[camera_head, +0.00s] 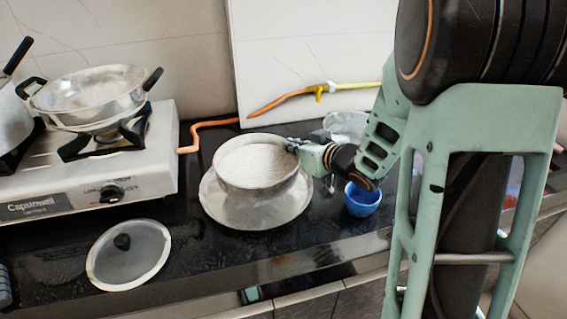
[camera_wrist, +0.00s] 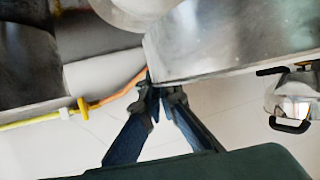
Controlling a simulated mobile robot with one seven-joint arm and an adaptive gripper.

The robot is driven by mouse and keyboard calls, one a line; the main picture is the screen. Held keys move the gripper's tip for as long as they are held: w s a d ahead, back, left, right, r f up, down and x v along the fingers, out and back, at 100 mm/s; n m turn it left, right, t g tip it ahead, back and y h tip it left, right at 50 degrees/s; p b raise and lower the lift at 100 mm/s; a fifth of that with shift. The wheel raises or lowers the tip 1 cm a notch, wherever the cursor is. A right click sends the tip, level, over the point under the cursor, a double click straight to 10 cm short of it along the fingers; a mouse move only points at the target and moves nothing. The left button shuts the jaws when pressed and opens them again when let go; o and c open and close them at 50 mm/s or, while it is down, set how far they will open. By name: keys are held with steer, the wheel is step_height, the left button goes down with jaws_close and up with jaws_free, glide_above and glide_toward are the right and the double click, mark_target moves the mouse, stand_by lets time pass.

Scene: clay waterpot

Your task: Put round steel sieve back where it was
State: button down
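The round steel sieve (camera_head: 255,166), with a pale, finely speckled round bottom, is at the middle of the counter in the head view. It sits over, or just above, a wide steel plate (camera_head: 236,217); I cannot tell whether they touch. My gripper (camera_head: 294,148) is at the sieve's right rim. In the wrist view, my gripper's two fingers (camera_wrist: 157,87) close together at the edge of the sieve's shiny wall (camera_wrist: 235,45). They look shut on the rim, and the exact contact is partly hidden.
A gas stove (camera_head: 90,170) with a steel pan (camera_head: 92,98) stands at the left. A glass lid (camera_head: 129,254) lies in front of it. A blue cup (camera_head: 362,200) is right of the plate. An orange hose (camera_head: 200,126) runs along the back wall. Some counter is clear between lid and plate.

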mark_target(280, 148)
steer(key=shift+w+a+f+b, duration=0.15)
steer(key=shift+w+a+f, duration=0.25)
steer(key=shift+f, duration=0.25)
steer(key=shift+w+a+f+b, duration=0.15)
steer(key=shift+w+a+f, duration=0.25)
steer(key=shift+f, duration=0.2)
steer(key=shift+w+f+b, duration=0.1)
steer(key=shift+f+b, duration=0.3)
steer(key=shift+f, duration=1.2)
steer(key=shift+f, duration=0.2)
steer(key=c, duration=2.2)
jaws_free()
steer(key=shift+o, duration=0.2)
steer(key=shift+r, duration=0.1)
